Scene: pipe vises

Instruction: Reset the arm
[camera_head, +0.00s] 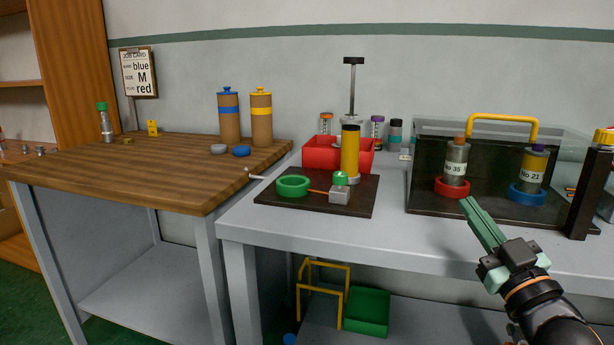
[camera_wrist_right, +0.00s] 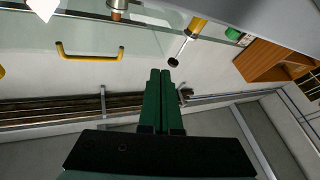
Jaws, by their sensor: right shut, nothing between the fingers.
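My right gripper (camera_head: 468,204) comes in from the lower right over the front of the grey workbench (camera_head: 300,235). Its green fingers are shut together with nothing between them, and they point up and left. They are in front of the clear case (camera_head: 480,200) and appear apart from it. In the right wrist view the shut fingers (camera_wrist_right: 160,74) stand in the middle, with a yellow handle (camera_wrist_right: 90,57) to their left and a dark round plunger end (camera_wrist_right: 173,62) just beyond their tips. My left gripper is not in view.
A dark board (camera_head: 300,203) holds a green ring (camera_head: 293,186) and a yellow pump (camera_head: 350,150). A red bin (camera_head: 320,151) stands behind. Two labelled cylinders sit in a red ring (camera_head: 452,188) and a blue ring (camera_head: 528,194). A wooden-topped table (camera_head: 130,175) stands left.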

